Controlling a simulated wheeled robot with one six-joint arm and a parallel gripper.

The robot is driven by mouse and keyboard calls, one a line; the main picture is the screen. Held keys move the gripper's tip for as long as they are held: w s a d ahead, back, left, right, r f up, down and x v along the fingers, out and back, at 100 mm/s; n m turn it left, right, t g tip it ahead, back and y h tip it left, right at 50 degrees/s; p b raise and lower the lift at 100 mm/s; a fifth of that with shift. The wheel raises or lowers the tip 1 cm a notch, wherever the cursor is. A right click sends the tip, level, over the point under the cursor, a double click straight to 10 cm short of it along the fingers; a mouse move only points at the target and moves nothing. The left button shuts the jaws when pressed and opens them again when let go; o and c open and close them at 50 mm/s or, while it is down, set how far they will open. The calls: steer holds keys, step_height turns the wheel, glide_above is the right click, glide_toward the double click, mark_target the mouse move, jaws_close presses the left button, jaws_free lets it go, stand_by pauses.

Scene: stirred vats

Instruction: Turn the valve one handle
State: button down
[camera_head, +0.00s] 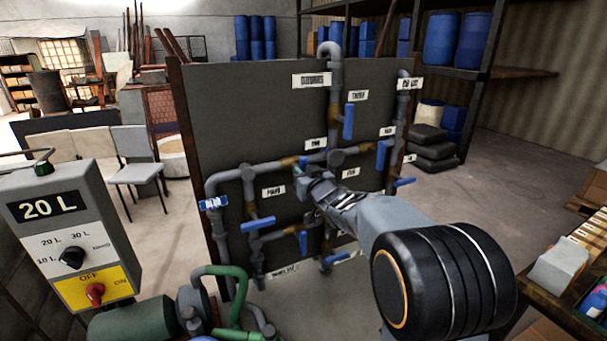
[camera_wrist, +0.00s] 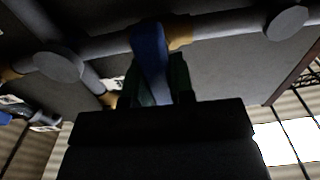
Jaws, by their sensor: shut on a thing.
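A dark panel (camera_head: 255,105) carries grey pipes (camera_head: 270,168) with several blue valve handles. My gripper (camera_head: 303,174) is at the middle of the panel, by a brass fitting on the horizontal pipe. In the wrist view, a blue handle (camera_wrist: 150,52) stands between the fingers of my gripper (camera_wrist: 157,85), which is shut on it. In the head view this handle is mostly hidden by my gripper. The label lettering is too blurred to tell which valve is number one.
Other blue handles stick out close by, at upper right (camera_head: 348,121), right (camera_head: 381,155) and lower left (camera_head: 258,224). A control box (camera_head: 72,235) reading 20 L stands at left, above a green-hosed pump (camera_head: 236,290). A bench (camera_head: 560,295) is at right. Floor shows right of the panel.

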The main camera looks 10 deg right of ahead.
steer(key=c, duration=1)
jaws_free()
steer(key=s+d, duration=0.1)
steer(key=s, duration=0.3)
steer(key=s+b, duration=0.1)
steer(key=s, duration=0.4)
steer(key=s+d+b, duration=0.1)
steer(key=s, duration=0.3)
steer(key=shift+s+d, duration=0.3)
steer(key=shift+d, duration=0.05)
